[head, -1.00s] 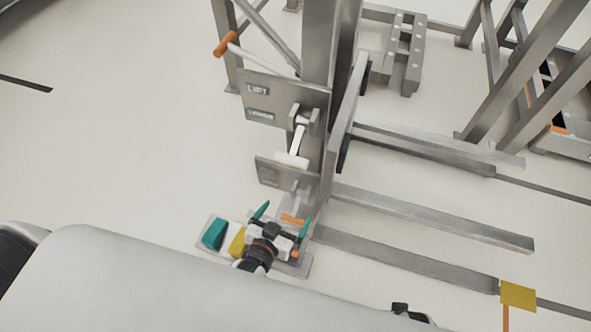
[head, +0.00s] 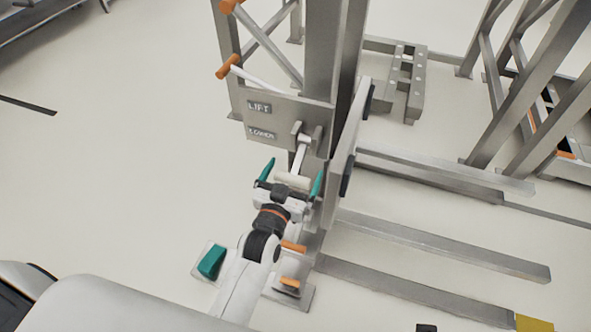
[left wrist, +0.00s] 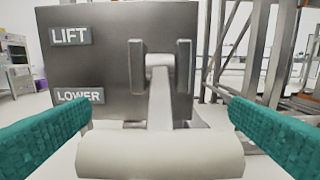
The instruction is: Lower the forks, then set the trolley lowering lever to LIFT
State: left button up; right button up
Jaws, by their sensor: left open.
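The grey trolley mast (head: 322,80) carries a plate (head: 275,108) with a LIFT label above a LOWER label. A metal lever (head: 301,155) hangs from a bracket on the plate, with a pale cylindrical handle (head: 292,181) at its lower end. My left gripper (head: 292,176) is open, its teal fingers on either side of the handle. The lever sits level with or below the LOWER label (left wrist: 78,96). The forks (head: 440,244) extend right, low near the floor. My right gripper does not show.
A base plate with a teal block (head: 211,262) lies below my arm. Metal frames (head: 530,90) stand at the right. The floor at left is clear.

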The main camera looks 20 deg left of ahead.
pick_arm(q)
jog(key=shift+w, duration=0.9)
jog(key=shift+c, duration=0.6)
